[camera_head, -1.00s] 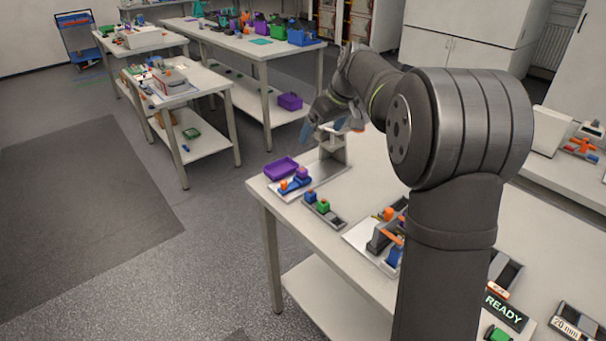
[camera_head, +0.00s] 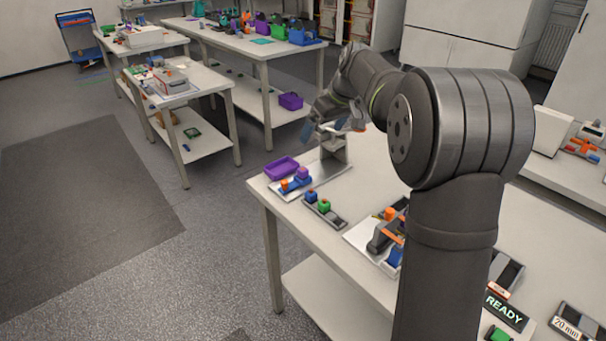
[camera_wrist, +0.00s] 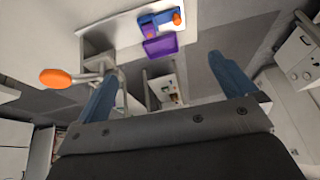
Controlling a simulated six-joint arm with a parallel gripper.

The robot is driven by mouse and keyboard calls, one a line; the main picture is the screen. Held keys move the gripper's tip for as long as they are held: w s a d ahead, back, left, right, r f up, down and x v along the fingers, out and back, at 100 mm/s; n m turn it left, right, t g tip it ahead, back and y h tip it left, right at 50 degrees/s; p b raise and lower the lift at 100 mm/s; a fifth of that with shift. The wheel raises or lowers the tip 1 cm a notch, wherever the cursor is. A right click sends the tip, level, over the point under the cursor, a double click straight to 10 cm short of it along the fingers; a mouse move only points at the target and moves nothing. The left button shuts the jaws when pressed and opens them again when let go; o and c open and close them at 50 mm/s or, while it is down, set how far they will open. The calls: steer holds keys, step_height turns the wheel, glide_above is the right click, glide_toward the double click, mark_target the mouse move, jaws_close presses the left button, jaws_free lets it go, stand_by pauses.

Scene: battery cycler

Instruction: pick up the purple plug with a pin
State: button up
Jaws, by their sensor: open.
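The purple plug (camera_head: 303,173) sits on a blue fixture (camera_head: 297,184) with an orange piece, on a light plate near the table's left corner. Its pin is too small to make out. In the wrist view, a small purple part, likely the plug (camera_wrist: 147,28), shows by the blue fixture (camera_wrist: 158,19), beyond a purple tray (camera_wrist: 160,47). My gripper (camera_head: 323,127) is above and behind the plug, apart from it. Its two blue fingers are spread wide and empty, as the wrist view also shows (camera_wrist: 163,65).
The purple tray (camera_head: 282,168) lies just behind the fixture. A grey stand (camera_head: 334,154) rises under my gripper. A holder with blue and green plugs (camera_head: 324,208) sits nearer along the table's left edge. An orange disc (camera_wrist: 70,77) shows left in the wrist view.

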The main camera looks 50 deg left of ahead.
steer(key=shift+c, duration=0.4)
steer(key=c, duration=1)
steer(key=shift+o, duration=0.2)
steer(key=h, duration=0.3)
glide_above(303, 168)
steer(key=shift+t, duration=0.3)
steer(key=f, duration=1.4)
steer(key=shift+s+d+f, duration=0.1)
steer(key=shift+s, duration=0.3)
steer(key=shift+w+f, duration=0.2)
steer(key=shift+f, duration=1.2)
steer(key=shift+w+f, duration=0.15)
steer(key=shift+f, duration=1.2)
